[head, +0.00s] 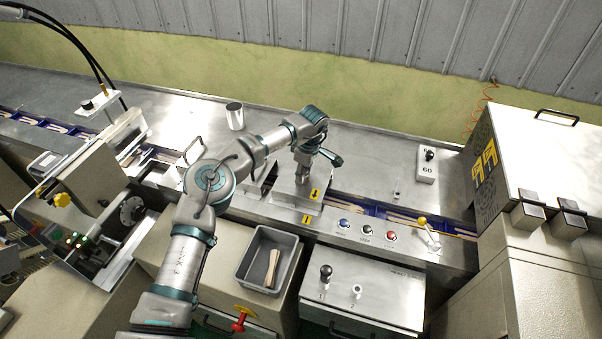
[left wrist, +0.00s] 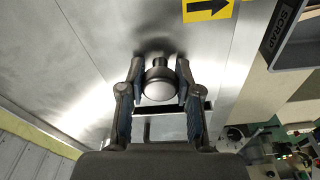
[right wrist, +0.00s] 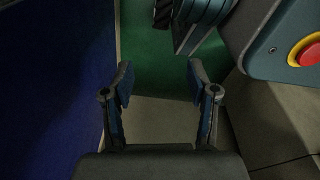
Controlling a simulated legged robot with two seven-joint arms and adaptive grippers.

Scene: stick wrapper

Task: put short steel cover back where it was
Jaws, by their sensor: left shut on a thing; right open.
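The short steel cover (head: 284,199) is a flat, shiny plate with a yellow arrow label, over the conveyor channel in the middle of the head view. My left gripper (head: 303,178) is above it with its fingers pointing down. In the left wrist view, the fingers (left wrist: 158,88) are shut on the cover's round knob (left wrist: 160,84). I cannot tell whether the plate rests fully on the rails or sits slightly off them. My right gripper (right wrist: 158,85) is open and empty over the floor; it is not in the head view.
A grey scrap bin (head: 243,270) holding pale sticks is in front of the line. Push buttons (head: 367,231) and a yellow-knobbed lever (head: 422,221) are right of the cover. A steel cup (head: 235,116) stands behind. A large cabinet (head: 535,160) bounds the right.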

